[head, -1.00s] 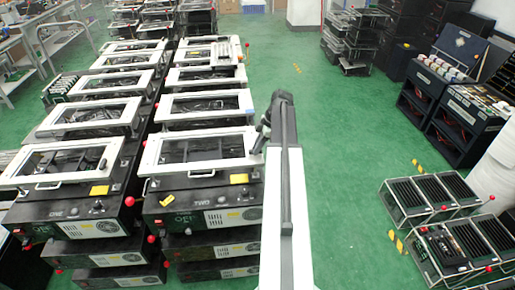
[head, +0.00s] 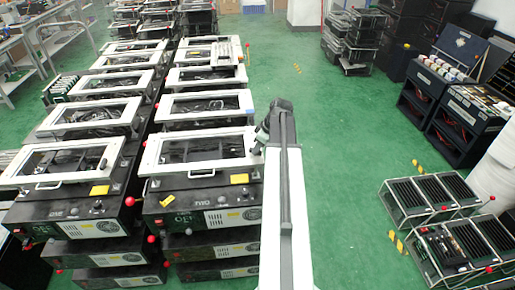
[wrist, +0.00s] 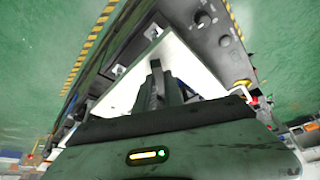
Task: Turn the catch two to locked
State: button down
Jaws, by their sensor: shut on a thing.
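The unit marked TWO (head: 203,201) is a black box with a white-framed lid (head: 150,155), on the right of the front pair. My gripper (head: 257,150) reaches in from the right to the right end of this lid frame. It is shut on catch two, which is mostly hidden behind the fingers. In the wrist view my gripper (wrist: 157,72) is a dark shape over the white lid frame (wrist: 185,62), and the catch cannot be made out clearly.
Unit ONE (head: 57,211) stands at left with a similar small dark catch (head: 102,163) on its lid frame. Red ball knobs (head: 152,239) stick out near the front. More units stand behind. Green floor (head: 335,150) is open to the right, with black racks (head: 430,190) beyond.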

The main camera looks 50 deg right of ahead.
jog(key=m, duration=0.2)
jog(key=m+h, duration=0.2)
jog(key=m, duration=0.1)
jog(key=shift+s+a+m, duration=0.1)
jog(key=shift+a+m, duration=0.2)
jog(key=m+h, duration=0.1)
jog(key=m, duration=0.1)
jog(key=m+g+h, duration=0.1)
jog(key=m, duration=0.2)
jog(key=shift+a+m, duration=0.1)
jog(key=shift+m, duration=0.2)
jog(key=c, duration=1.4)
grip_release()
jog(key=shift+c, duration=0.2)
jog(key=p+v, duration=0.7)
jog(key=shift+a+r, duration=0.2)
jog(key=shift+r, duration=0.15)
